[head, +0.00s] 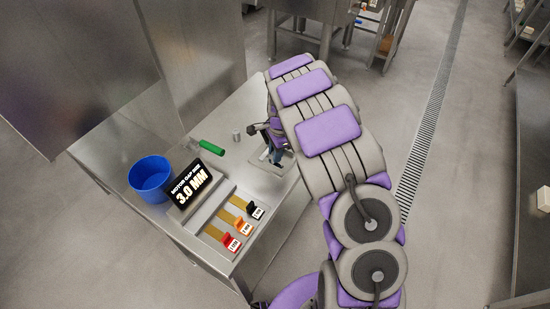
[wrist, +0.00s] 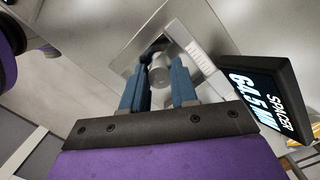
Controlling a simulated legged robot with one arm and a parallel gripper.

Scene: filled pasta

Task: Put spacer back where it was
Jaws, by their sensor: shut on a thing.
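The spacer looks to be the short silver cylinder (wrist: 159,77) between my blue fingertips in the wrist view. My gripper (wrist: 158,88) is shut on it, pointing down over a square grey plate (wrist: 127,66). I cannot tell whether the cylinder touches the plate. In the head view my gripper (head: 275,153) is at the table's right side, above the same plate (head: 261,167), and my arm hides part of it. The spacer cannot be made out there.
A black display reading "SPACER 64.5 MM" (wrist: 265,101) and a pale bar (wrist: 196,47) are close to my gripper. On the steel table (head: 165,125) are a small metal cylinder (head: 236,135), a green-handled tool (head: 211,147), a blue bucket (head: 151,178), a "3.0 MM" sign (head: 191,186) and tagged gauges (head: 242,226).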

